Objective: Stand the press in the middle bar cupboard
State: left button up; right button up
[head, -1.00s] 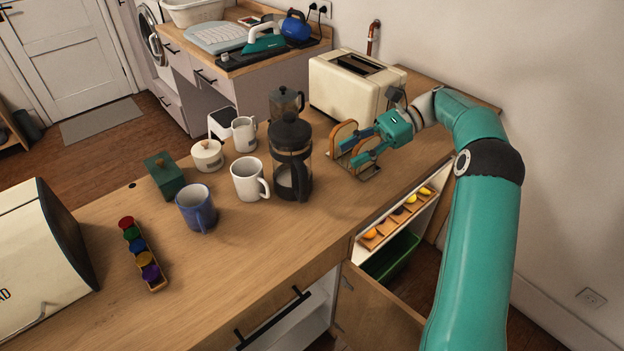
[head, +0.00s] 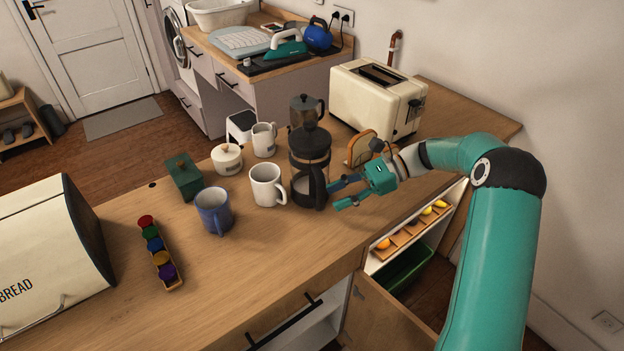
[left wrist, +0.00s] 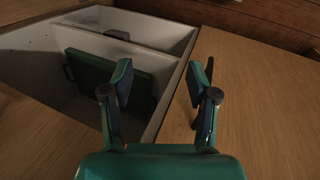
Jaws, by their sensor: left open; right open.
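The press (head: 312,150), glass with a black lid and handle, stands upright on the wooden counter. My right gripper (head: 337,194) is open and empty, its fingers pointing left close to the press's handle side. I cannot tell whether they touch it. Below the counter, an open cupboard (head: 405,247) shows a tray of fruit and a green crate; its wooden door (head: 385,315) stands open. Another pale opening (head: 300,328) shows further left. I cannot tell which is the middle cupboard. My left gripper (left wrist: 160,76) is open and empty in the left wrist view, outside the head view.
A white mug (head: 265,185), a blue mug (head: 214,210) and a dark moka pot (head: 307,110) stand near the press. A toast rack (head: 362,148) and toaster (head: 375,100) are behind my right gripper. The left wrist view shows a pale compartment with a green box (left wrist: 105,85).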

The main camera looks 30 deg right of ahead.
aim_at(320, 209)
jog(key=p+x, duration=0.1)
jog(key=x, duration=0.3)
jog(key=shift+s+a, duration=0.15)
jog(key=shift+a+f+p, duration=0.3)
jog(key=shift+a+p, duration=0.05)
jog(key=shift+a, duration=0.05)
grip_shut()
jog(key=shift+w, duration=0.2)
